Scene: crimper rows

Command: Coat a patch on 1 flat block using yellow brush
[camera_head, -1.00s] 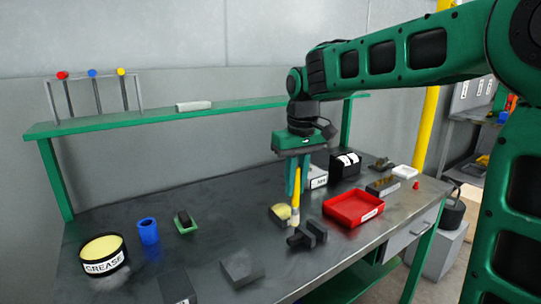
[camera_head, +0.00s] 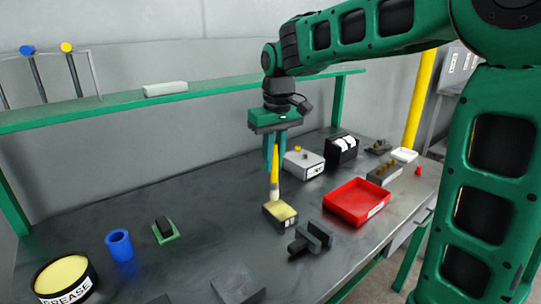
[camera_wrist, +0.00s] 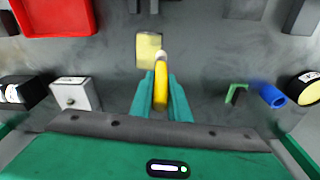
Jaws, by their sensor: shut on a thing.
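My gripper (camera_head: 275,152) is shut on the yellow brush (camera_head: 275,165) and holds it upright, bristles down. The brush also shows in the wrist view (camera_wrist: 161,86), between the green fingers (camera_wrist: 160,96). A flat dark block (camera_head: 281,224) with a pale yellow top lies below the brush. The brush's lower end overlaps the block's back left edge in the head view; I cannot tell whether it touches. In the wrist view the block's yellow top (camera_wrist: 149,45) lies just beyond the brush. The grease tub (camera_head: 62,278), filled with yellow, stands at the front left.
A black part (camera_head: 311,238) lies right of the block, and a red tray (camera_head: 358,203) beyond it. A white-and-grey box (camera_head: 304,163) stands behind. A blue cup (camera_head: 120,245) and a green-based block (camera_head: 165,231) are at left. Bench between them and the gripper is clear.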

